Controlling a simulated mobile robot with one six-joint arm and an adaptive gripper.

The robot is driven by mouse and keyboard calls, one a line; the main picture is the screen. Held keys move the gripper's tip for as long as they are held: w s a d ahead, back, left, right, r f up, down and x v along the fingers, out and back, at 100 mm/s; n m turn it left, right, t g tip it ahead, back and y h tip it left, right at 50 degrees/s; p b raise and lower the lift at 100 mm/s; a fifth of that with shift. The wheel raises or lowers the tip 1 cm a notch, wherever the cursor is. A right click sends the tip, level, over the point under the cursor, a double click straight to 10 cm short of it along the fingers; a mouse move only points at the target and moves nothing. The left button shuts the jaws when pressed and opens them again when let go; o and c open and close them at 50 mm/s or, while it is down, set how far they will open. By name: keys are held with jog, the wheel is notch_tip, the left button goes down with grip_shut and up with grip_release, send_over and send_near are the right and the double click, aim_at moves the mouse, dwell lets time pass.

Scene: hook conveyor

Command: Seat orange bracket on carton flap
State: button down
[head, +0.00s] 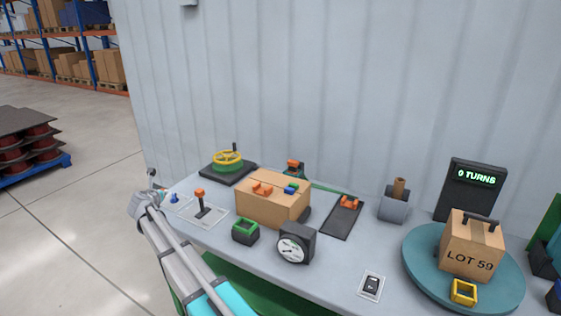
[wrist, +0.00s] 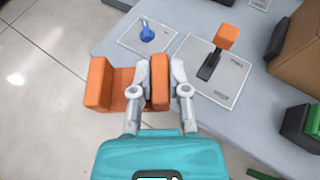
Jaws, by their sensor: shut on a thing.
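My gripper (wrist: 160,92) is shut on one upright wall of an orange bracket (wrist: 98,88) in the wrist view. The bracket's other wall and base stick out to the left, over the table's edge and the floor. In the head view my gripper (head: 150,198) is at the table's left end, and the held bracket cannot be made out there. A brown carton (head: 270,212) stands mid-table. An orange bracket (head: 263,189) and a blue one (head: 291,188) sit on its top. The carton's side shows at the wrist view's right edge (wrist: 302,48).
An orange-tipped lever (head: 200,203) and a blue knob (head: 174,198) stand between gripper and carton. A green-topped block (head: 245,231) and a gauge (head: 296,244) stand before the carton. Another orange bracket (head: 350,202) lies on a dark mat. The LOT 59 carton (head: 471,246) is on a turntable (head: 421,262).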

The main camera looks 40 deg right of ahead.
jog(key=s+d+r+m+g+h+p, duration=0.1)
jog(key=s+d+m+h, duration=0.1)
jog(key=d, duration=1.1)
jog(key=s+d+r+m+g+h, duration=0.1)
jog(key=d+m+g, duration=0.1)
jog(key=d, duration=1)
jog(key=m+g+h+p, duration=0.2)
jog(key=m+g, duration=0.1)
send_over(284, 179)
jog(key=shift+d+r, duration=0.2)
jog(key=shift+r, duration=0.25)
jog(key=shift+f+b, duration=0.15)
jog(key=shift+b, duration=0.15)
jog(key=shift+f+b, duration=2.25)
jog(key=shift+f, duration=0.05)
jog(key=shift+a, duration=0.2)
jog(key=shift+s+f+b, duration=0.15)
jog(key=shift+f+b, duration=0.2)
jog(key=shift+b, duration=0.1)
